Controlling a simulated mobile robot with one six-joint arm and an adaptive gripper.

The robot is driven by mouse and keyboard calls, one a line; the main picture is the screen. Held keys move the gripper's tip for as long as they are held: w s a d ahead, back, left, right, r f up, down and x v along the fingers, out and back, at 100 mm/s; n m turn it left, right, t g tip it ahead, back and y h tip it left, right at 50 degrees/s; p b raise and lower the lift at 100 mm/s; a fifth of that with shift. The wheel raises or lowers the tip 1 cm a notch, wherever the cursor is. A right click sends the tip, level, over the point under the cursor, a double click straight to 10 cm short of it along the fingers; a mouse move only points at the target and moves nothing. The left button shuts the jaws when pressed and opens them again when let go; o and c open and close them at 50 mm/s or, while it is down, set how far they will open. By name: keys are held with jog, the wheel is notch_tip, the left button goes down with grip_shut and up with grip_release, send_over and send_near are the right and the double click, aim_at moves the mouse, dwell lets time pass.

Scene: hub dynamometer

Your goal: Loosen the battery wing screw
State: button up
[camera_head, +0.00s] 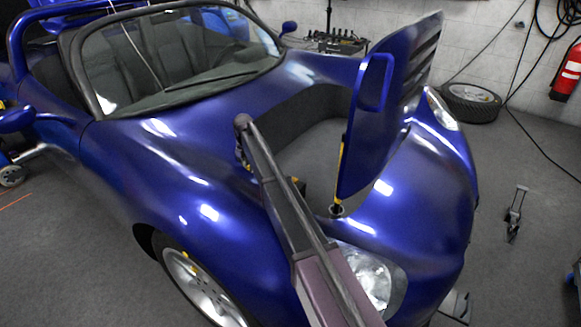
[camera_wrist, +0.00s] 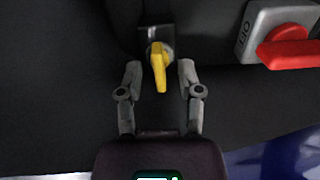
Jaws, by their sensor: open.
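The yellow wing screw (camera_wrist: 158,68) sits on a dark block (camera_wrist: 155,37) in the wrist view, its long wing pointing down the picture and slightly tilted. My gripper (camera_wrist: 158,72) is open, with one grey finger on each side of the yellow wing. Gaps show between the wing and both fingers, and I see no contact. In the head view my arm reaches over the car's front fender toward the open front compartment. The gripper and the screw cannot be made out clearly there.
A red switch handle (camera_wrist: 290,50) on a grey housing (camera_wrist: 262,22) is at the upper right of the wrist view. In the head view the blue car (camera_head: 130,150) has its front lid (camera_head: 385,120) standing open beside my arm. Grey floor lies around the car.

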jog(key=m, duration=0.9)
jog(key=shift+m, duration=0.3)
jog(key=m, duration=0.9)
notch_tip(320, 180, up, 14)
jog(key=p, duration=1.4)
jog(key=s+d+m, duration=0.5)
jog(key=s+d, duration=1.2)
jog(key=s, duration=0.3)
jog(key=shift+s+d, duration=0.35)
jog(key=shift+d, duration=0.05)
jog(key=shift+r, duration=0.1)
